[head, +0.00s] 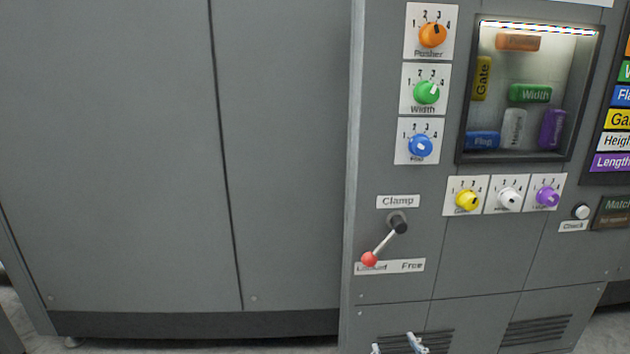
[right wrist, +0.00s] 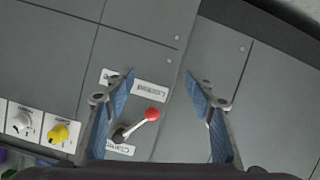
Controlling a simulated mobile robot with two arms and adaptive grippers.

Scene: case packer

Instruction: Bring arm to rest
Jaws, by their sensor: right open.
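My right gripper (head: 397,346) shows at the bottom edge of the head view, below the clamp lever, with only its fingertips in frame. In the right wrist view it (right wrist: 161,92) is open, its two blue-padded fingers wide apart with nothing held. The clamp lever has a red knob (head: 369,259) and a dark pivot (head: 398,222). It is tilted down-left, its knob over the left, Locked side of the label (head: 412,266). In the right wrist view the red knob (right wrist: 152,114) appears between the fingers, but I cannot tell the distance. My left gripper is not in view.
The grey cabinet front carries an orange dial (head: 432,35), a green dial (head: 426,92), a blue dial (head: 420,146) and three smaller dials. A lit window (head: 487,105) shows coloured labelled blocks. A white check button (head: 581,211) is at right. Plain grey panels (head: 120,150) fill the left.

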